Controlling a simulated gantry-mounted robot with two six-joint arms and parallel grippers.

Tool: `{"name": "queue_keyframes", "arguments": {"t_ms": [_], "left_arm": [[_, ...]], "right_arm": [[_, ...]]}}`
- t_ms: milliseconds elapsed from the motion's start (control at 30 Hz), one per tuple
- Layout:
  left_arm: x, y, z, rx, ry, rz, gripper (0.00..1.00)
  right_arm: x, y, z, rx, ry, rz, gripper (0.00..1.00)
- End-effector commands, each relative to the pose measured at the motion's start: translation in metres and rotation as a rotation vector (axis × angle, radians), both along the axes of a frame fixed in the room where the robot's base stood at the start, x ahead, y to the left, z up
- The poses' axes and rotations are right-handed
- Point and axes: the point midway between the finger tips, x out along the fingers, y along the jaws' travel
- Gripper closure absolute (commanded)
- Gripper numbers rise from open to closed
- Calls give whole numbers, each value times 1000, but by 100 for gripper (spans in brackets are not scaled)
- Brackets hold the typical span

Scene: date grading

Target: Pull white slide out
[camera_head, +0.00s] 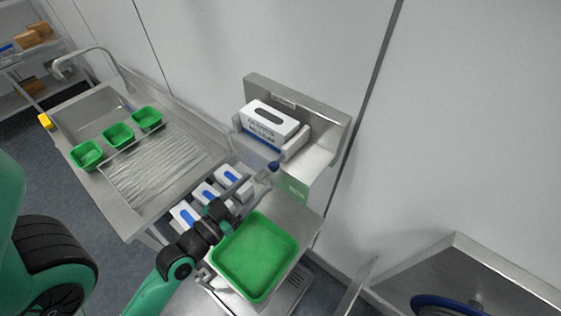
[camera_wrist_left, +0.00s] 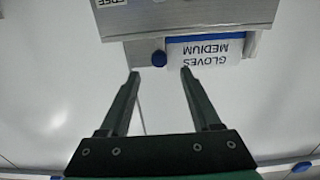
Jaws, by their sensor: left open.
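A blue knob (camera_head: 273,166) stands at the front of the wall-mounted dispenser (camera_head: 340,120), below the white glove box (camera_head: 270,122). My right gripper is not in view.
A green tray (camera_head: 296,246) lies below my left arm. White boxes with blue marks (camera_head: 207,194) stand in a row beside the arm. Several small green bins (camera_head: 88,155) stand by the sink at left. A steel counter (camera_head: 455,250) is at lower right.

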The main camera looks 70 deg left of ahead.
Motion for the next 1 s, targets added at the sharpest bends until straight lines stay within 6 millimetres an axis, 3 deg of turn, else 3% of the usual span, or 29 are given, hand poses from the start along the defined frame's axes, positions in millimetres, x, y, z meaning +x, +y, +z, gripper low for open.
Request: {"name": "queue_keyframes", "arguments": {"t_ms": [133,500,867,1000], "left_arm": [[24,12,8,3,-3,-3,36],[88,47,3,2,-2,-2,36],[96,52,1,0,-1,-2,36],[96,52,1,0,-1,-2,59]], "right_arm": [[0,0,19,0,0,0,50],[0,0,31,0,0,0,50],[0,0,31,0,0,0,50],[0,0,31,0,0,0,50]]}}
